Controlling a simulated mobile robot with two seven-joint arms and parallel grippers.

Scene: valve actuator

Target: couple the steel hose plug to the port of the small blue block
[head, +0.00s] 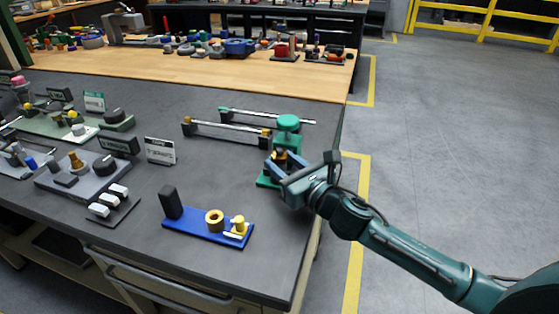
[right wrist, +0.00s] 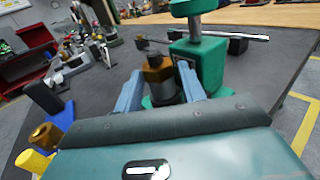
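My right gripper (head: 283,167) is at the right side of the bench, beside a green fitting (head: 288,125) with a round green top. In the right wrist view its two blue-grey fingers (right wrist: 162,88) stand on either side of a dark cylinder with a brass hex part (right wrist: 158,70). Whether they touch it I cannot tell. I cannot tell if this is the steel hose plug. A blue plate (head: 190,231) carries a black post (head: 171,202), a brass ring (head: 214,219) and a yellow part (head: 239,226). No separate small blue block with a port is clear. My left gripper is out of view.
Two steel bars with end blocks (head: 228,130) lie behind the gripper. Fixtures, such as a grey plate with a brass knob (head: 77,162), and a label stand (head: 160,151) fill the left. A wooden bench (head: 200,70) holds clutter. Dark bench top between is clear.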

